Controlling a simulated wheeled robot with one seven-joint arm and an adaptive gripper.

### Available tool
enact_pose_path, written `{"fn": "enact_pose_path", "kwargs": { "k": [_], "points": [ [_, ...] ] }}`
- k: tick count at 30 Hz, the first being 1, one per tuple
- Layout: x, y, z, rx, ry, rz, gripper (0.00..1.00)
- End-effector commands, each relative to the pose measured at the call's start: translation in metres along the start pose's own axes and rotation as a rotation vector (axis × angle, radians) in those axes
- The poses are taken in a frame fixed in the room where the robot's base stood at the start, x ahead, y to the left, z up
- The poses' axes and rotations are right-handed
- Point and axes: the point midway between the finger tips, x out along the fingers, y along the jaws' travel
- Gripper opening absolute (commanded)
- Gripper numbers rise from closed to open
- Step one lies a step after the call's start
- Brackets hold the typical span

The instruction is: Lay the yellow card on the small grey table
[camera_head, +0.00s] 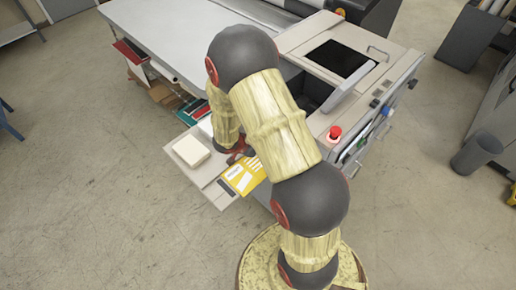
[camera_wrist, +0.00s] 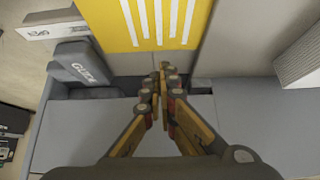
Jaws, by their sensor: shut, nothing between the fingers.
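The yellow card (camera_head: 251,181) has white stripes and a white label patch. It lies on a light grey, low surface (camera_head: 211,191) beside the large machine; this looks like the small grey table. In the wrist view the card (camera_wrist: 183,22) fills the top middle, flat on grey. My gripper (camera_wrist: 160,78) is shut and empty, its fingertips just short of the card's near edge in that picture. In the head view my gripper (camera_head: 238,155) is partly hidden by my arm, close to the card. Whether the fingertips touch anything is unclear.
A cream block (camera_head: 190,150) sits on the same surface, left of the card. A dark grey lettered block (camera_wrist: 82,62) and a white labelled piece (camera_wrist: 50,27) lie left of the card. The large machine (camera_head: 160,30) stands behind.

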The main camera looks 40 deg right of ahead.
Motion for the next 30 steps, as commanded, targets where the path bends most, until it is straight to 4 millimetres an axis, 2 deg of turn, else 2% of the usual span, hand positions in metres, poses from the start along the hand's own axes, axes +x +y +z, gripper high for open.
{"fn": "enact_pose_path", "kwargs": {
  "k": [1,6,12,23,30],
  "points": [
    [0.01,0.001,0.001,0.001,0.0,0.002,0.0],
    [0.031,0.0,0.0,0.001,0.0,0.001,0.0],
    [0.04,0.0,0.0,0.0,0.0,-0.001,0.0],
    [0.038,0.0,0.001,-0.002,-0.001,-0.001,0.0],
    [0.018,-0.001,0.021,-0.006,-0.002,-0.001,0.0]
  ]
}}
